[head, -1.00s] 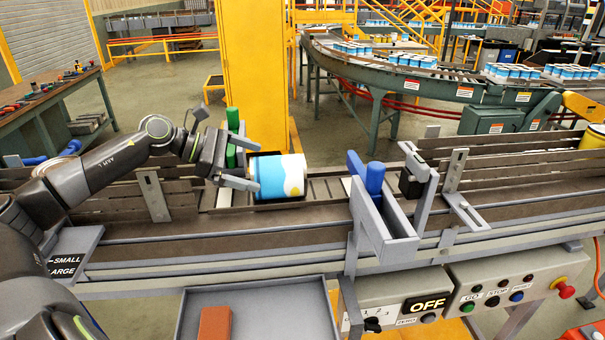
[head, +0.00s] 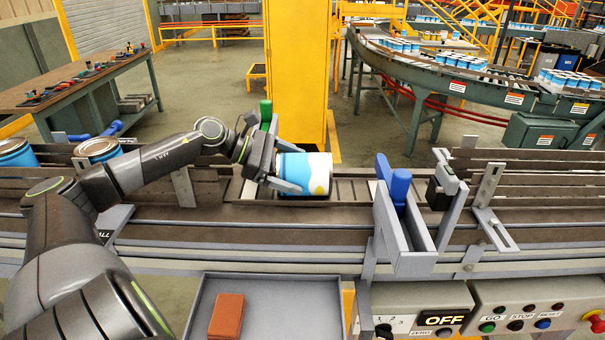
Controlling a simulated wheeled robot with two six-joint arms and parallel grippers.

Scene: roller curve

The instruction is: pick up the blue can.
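The blue can (head: 307,174), with a white and yellow patch on its right part, appears to lie on its side on the conveyor in the middle of the head view. My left gripper (head: 283,170) is at the can's left end. Its near finger overlaps the can's lower left front. The far finger is mostly hidden behind the can, so I cannot tell whether the fingers press on it. My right gripper is not in view.
Blue upright clamps (head: 393,185) on a grey bracket stand right of the can. A grey tray with a red brick (head: 227,315) is in front.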

